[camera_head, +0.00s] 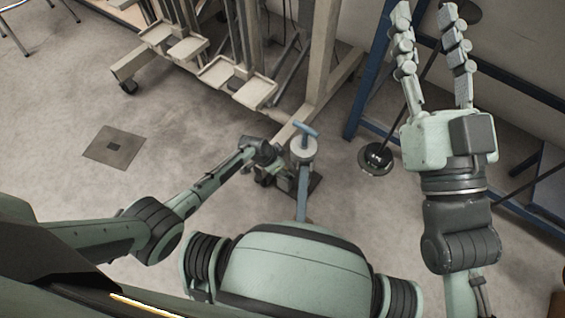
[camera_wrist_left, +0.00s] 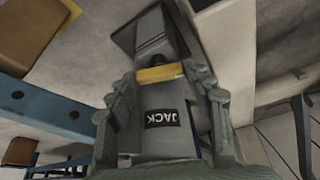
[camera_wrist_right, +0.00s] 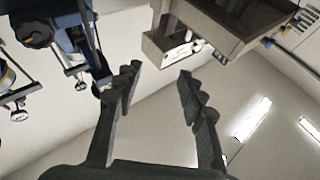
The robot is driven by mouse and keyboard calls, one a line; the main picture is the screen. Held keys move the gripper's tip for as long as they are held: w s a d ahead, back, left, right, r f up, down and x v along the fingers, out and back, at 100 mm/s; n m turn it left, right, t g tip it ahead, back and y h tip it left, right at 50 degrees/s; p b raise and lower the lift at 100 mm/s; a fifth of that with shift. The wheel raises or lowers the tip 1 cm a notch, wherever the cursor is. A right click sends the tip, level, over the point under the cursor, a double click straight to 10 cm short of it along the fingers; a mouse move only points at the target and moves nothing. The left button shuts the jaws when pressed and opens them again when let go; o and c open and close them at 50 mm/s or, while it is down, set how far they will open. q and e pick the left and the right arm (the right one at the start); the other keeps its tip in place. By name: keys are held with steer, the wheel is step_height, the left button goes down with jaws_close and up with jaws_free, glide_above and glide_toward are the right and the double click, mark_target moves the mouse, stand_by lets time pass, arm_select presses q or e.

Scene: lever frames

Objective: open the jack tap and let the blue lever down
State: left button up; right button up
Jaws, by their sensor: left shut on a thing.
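The jack is low on the floor in the middle of the head view, partly hidden by my left gripper. Its grey body (camera_wrist_left: 163,130), labelled JACK, shows in the left wrist view. A yellow bar (camera_wrist_left: 160,73), which looks like the tap's handle, lies across it between my left fingertips. My left gripper (camera_head: 270,160) is shut on this bar. A blue T-shaped handle (camera_head: 306,130) and a blue bar (camera_head: 303,190) show beside it, with a pale round cap between them; they look like the blue lever. My right gripper (camera_head: 432,50) is raised, open and empty.
A pale wheeled frame with trays (camera_head: 254,92) stands behind the jack. A blue frame post (camera_head: 372,80) and a round-based stand (camera_head: 376,158) are to the right. A floor plate (camera_head: 114,147) lies at left, with clear floor around it.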

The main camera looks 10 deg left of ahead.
arm_select(q)
steer(key=shift+s+d+n+t+y+p, duration=0.1)
steer(key=shift+n+t+y+p, duration=0.2)
steer(key=shift+n+p, duration=0.6)
steer(key=shift+n, duration=0.4)
arm_select(e)
step_height(320, 180, down, 8)
steer(key=w+d+g+h, duration=0.1)
steer(key=w+g+h, duration=0.1)
steer(key=g, duration=0.2)
steer(key=shift+d, duration=0.3)
steer(key=shift+w+r, duration=0.1)
arm_select(q)
steer(key=o, duration=1.1)
steer(key=shift+o, duration=0.2)
